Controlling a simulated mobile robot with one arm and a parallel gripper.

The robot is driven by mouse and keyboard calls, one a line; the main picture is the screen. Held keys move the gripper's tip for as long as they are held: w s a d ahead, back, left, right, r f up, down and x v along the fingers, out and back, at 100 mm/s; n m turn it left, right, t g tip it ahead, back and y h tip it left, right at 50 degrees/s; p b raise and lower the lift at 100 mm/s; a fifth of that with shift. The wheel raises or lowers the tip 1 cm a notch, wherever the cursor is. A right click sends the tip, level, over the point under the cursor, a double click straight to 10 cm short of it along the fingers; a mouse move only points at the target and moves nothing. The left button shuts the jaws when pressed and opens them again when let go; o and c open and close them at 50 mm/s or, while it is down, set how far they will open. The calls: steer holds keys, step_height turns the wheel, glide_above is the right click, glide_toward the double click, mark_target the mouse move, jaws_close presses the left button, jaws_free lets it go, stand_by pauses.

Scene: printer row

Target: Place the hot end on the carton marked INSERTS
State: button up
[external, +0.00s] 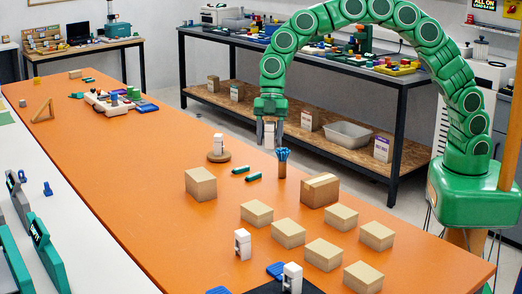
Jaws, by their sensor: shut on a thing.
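My gripper (269,144) points down above the orange table's far edge, with a small pale thing (269,136) between its fingers. The thing is mostly hidden by the fingers, and I cannot tell for sure that it is the hot end. Similar small white pieces stand on the table: one on a round wooden stand (218,156), one upright near the front (242,244), and one by a dark mat (292,278). Several plain tan cartons (256,213) stand below my gripper, to the right. No INSERTS marking is readable on any of them.
A bigger taped carton (320,191) stands beside a brown cup of blue items (282,162). A tan block (200,184) and two green pieces (247,174) lie nearby. A dark-legged bench (330,62) with a lower shelf stands behind. The orange table's (120,160) left middle is clear.

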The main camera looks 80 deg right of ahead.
steer(key=w+d+r+m+t, duration=0.2)
steer(key=w+d+r+m, duration=0.15)
steer(key=w, duration=0.45)
glide_toward(195, 177)
steer(key=shift+m, duration=0.35)
steer(key=shift+s+a+r, duration=0.2)
steer(key=shift+s+r, duration=0.45)
steer(key=shift+s+a+r, duration=0.25)
steer(key=shift+s+r, duration=0.35)
steer(key=shift+r, duration=0.05)
steer(key=shift+s+a+r, duration=0.2)
steer(key=shift+s+r, duration=0.45)
steer(key=shift+w+a+f+h, duration=0.2)
steer(key=shift+w+f+h, duration=0.1)
steer(key=shift+w+f, duration=0.6)
steer(key=shift+c, duration=0.7)
steer(key=shift+w+a+f, duration=0.1)
steer(key=shift+w+f, duration=0.55)
steer(key=shift+f, duration=0.2)
steer(key=shift+w+a+f, duration=0.1)
steer(key=shift+w+f, duration=0.55)
steer(key=shift+f, duration=0.25)
steer(key=shift+w+f, duration=0.1)
steer(key=shift+f, duration=0.05)
steer(key=shift+w+f, duration=0.1)
steer(key=shift+f, duration=1.6)
steer(key=o, duration=1.2)
steer(key=shift+o, duration=0.2)
